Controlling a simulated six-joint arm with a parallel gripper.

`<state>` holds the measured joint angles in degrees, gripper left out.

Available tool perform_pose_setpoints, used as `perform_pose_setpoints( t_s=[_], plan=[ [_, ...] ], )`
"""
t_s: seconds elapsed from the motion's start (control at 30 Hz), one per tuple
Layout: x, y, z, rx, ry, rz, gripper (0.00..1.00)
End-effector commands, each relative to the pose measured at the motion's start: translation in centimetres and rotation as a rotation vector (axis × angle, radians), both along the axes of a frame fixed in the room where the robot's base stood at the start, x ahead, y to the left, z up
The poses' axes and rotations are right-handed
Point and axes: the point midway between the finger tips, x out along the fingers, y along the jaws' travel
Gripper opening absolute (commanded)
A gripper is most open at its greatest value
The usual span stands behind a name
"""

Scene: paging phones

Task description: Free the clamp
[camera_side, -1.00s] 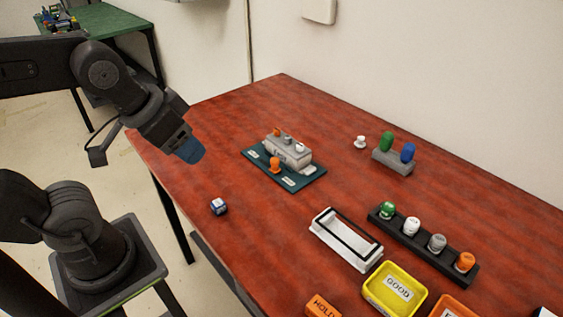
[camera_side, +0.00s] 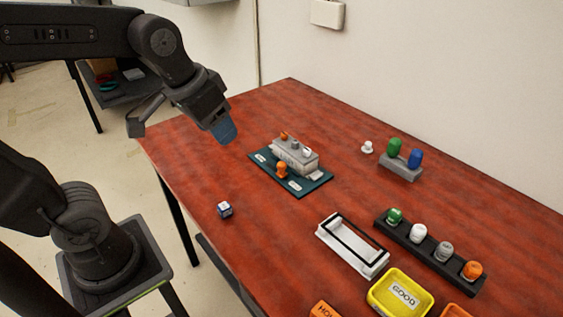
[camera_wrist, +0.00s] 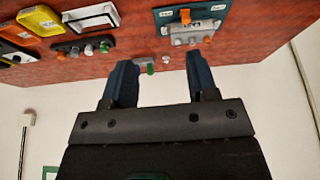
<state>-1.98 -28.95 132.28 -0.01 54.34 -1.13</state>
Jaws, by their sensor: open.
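A grey block-like fixture (camera_side: 295,156) sits on a dark teal board (camera_side: 312,186) with white labels, on the table's far left part. Small orange, grey and white knobs stand on its top. An orange upright piece (camera_side: 282,170) stands on the board at the block's front side. I cannot tell which part is the clamp. The fixture also shows upside down at the top of the wrist view (camera_wrist: 188,41). My gripper (camera_side: 226,134) is in the air, left of the board and apart from it. In the wrist view its two blue fingers (camera_wrist: 162,75) are spread and empty.
A white frame (camera_side: 352,246), a black rack (camera_side: 428,248) of coloured knobs and a yellow GOOD tray (camera_side: 400,293) stand at the front right. A grey stand (camera_side: 400,170) holds green and blue pieces.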

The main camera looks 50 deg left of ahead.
Motion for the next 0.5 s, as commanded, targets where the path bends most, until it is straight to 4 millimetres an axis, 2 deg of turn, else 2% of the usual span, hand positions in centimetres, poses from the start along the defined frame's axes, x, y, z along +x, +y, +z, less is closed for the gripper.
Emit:
perform_pose_setpoints(
  t_s=[0.03,0.23,0.4,0.5],
  plan=[
    [1.9,0.4,0.0,-0.003,0.039,0.018,0.53],
    [8.7,2.2,-0.8,-0.019,0.159,0.083,0.53],
    [14.3,4.0,-3.5,-0.033,0.261,0.137,0.53],
    [17.0,5.1,-5.4,-0.041,0.312,0.166,0.53]
  ],
)
